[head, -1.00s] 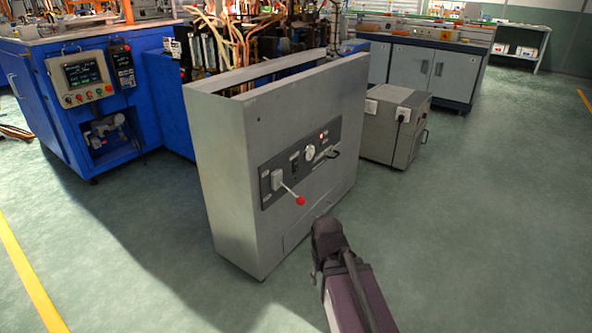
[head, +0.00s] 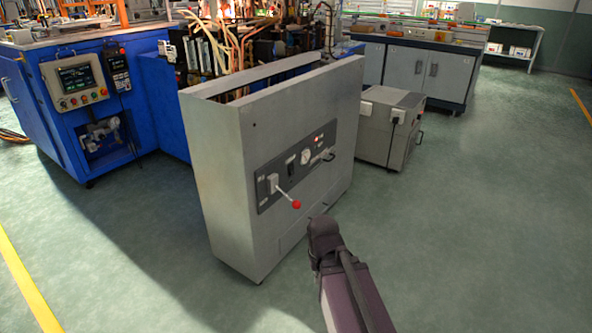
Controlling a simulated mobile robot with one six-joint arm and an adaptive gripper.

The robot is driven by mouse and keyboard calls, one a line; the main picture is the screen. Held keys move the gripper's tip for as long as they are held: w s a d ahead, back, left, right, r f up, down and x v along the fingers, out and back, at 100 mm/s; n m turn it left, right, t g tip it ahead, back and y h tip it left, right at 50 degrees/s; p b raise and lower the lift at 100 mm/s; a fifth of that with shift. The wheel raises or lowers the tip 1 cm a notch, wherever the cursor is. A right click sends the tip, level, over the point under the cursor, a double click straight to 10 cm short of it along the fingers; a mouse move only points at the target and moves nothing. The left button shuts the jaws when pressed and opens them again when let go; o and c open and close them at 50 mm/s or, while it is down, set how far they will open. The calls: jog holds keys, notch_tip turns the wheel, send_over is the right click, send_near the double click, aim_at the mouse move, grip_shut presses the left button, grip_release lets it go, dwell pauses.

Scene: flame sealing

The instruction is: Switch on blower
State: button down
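A grey metal cabinet (head: 225,190) stands in the middle of the head view. Its front carries a dark control panel (head: 270,204) with a lever (head: 284,192) that ends in a red knob and slants down to the right. A dark switch, a round gauge (head: 306,156), a small red light (head: 319,138) and a handle sit further right on the panel. No label reading "blower" can be made out. My dark arm rises from the bottom right and ends in front of the cabinet's lower right part. My gripper's fingers cannot be made out.
A blue machine with a screen panel (head: 82,84) stands at the left. A smaller grey box unit (head: 386,128) stands behind the cabinet to the right. Grey cupboards (head: 428,72) line the back. Green floor (head: 500,230) is clear at the right and front left.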

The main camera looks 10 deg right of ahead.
notch_tip(320, 180, up, 7)
jog(key=p, duration=0.5)
jog(key=shift+f+p, duration=0.15)
jog(key=shift+p, duration=0.25)
jog(key=shift+s, duration=0.15)
